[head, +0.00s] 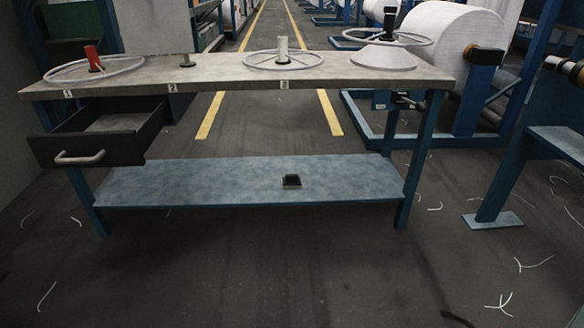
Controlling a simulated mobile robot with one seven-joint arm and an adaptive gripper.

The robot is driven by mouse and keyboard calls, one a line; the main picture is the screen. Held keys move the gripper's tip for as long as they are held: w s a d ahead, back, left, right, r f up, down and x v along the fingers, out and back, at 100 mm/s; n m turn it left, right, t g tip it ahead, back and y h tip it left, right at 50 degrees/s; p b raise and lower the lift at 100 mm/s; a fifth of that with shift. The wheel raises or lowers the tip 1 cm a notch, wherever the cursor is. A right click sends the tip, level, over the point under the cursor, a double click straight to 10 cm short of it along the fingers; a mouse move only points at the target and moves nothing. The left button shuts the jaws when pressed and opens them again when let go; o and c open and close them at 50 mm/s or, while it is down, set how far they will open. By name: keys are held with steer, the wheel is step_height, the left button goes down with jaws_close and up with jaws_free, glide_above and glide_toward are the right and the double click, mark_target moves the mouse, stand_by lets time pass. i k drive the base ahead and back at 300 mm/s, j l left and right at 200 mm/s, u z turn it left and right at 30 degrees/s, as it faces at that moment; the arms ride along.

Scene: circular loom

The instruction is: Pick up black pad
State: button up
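A small black object (291,181), which looks like the black pad, rests on the blue lower shelf (240,190) of the workbench, a little right of the shelf's middle. It is small in the head view, and its exact shape is hard to tell. Nothing touches it except the shelf. My gripper is not in view.
The bench top (220,75) overhangs the shelf. An open drawer (90,140) juts out at left.

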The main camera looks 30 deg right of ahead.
mark_target(290, 181)
steer(key=z, duration=0.95)
